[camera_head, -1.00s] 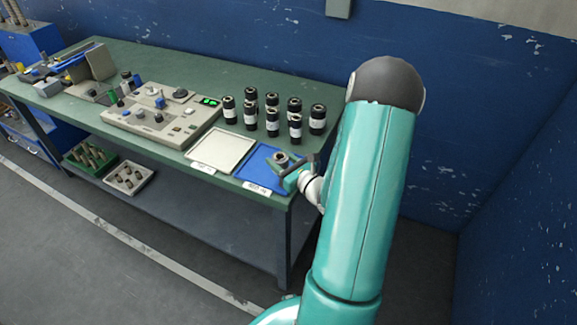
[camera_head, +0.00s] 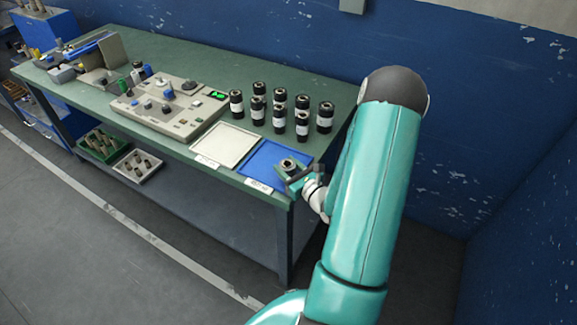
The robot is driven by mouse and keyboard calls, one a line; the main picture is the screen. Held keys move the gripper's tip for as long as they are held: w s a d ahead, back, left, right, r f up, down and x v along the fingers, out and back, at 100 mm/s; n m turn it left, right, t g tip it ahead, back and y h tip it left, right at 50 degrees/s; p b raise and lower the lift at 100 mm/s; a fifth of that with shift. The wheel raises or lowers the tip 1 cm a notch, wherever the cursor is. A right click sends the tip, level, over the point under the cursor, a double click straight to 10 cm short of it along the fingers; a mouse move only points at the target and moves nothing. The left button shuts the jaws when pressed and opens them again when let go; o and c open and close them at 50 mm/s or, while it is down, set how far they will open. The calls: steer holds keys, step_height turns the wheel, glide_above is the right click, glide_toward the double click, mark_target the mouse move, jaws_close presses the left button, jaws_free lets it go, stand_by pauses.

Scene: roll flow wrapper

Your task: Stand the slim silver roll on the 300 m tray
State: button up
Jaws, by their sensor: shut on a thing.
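My gripper (camera_head: 293,175) is at the front right corner of the bench, over the blue tray (camera_head: 257,163). It is shut on a small grey-silver roll (camera_head: 288,162), whose round top end shows. The roll looks about upright. Whether its foot touches the tray is hidden by my gripper. A white tray (camera_head: 222,145) lies just left of the blue one. Each tray has a small white label at its front edge, too small to read, so I cannot tell which is the 300 m tray.
Several black rolls with white bands (camera_head: 280,118) stand behind the trays. A beige control panel (camera_head: 168,105) with knobs and a green display lies to the left. Two bins (camera_head: 137,167) with small rolls sit on the lower shelf. A blue wall (camera_head: 300,40) is behind the bench (camera_head: 190,50).

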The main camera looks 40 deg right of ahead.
steer(key=shift+s+a+f, duration=0.1)
steer(key=o, duration=1)
